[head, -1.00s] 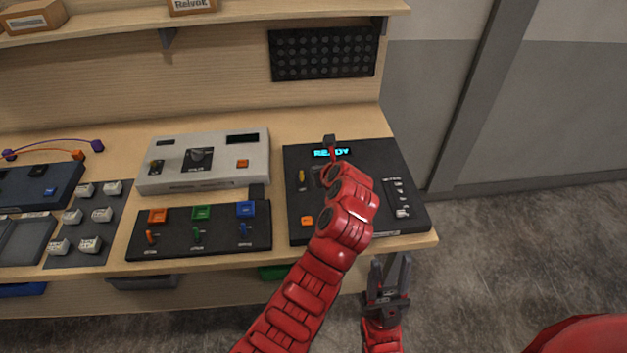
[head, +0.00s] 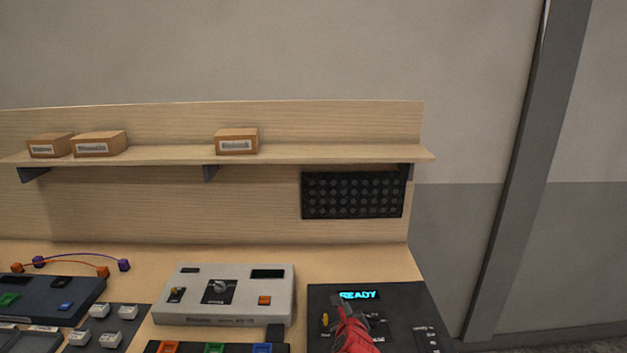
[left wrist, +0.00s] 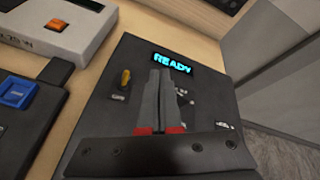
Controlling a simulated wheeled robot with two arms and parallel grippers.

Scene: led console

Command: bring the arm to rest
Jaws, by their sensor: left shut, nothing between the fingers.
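My left arm (head: 352,332) reaches in at the bottom of the head view, over the black console (head: 322,295) with the lit cyan READY display (head: 358,295). Its gripper (head: 374,318) is small and partly hidden there. In the left wrist view the gripper's two grey fingers (left wrist: 163,72) lie together, shut and empty, in front of the black console (left wrist: 130,55). A yellow switch (left wrist: 125,77) shows to their left and the READY display (left wrist: 172,63) just beyond the tips. I cannot tell whether the fingers touch the console. My right gripper is out of view.
A grey console (head: 225,300) with a knob stands left of the black one. The orange, green and blue button panel (head: 282,349) is cut off below. A shelf (head: 180,154) with boxes and a black perforated panel (head: 352,194) are behind.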

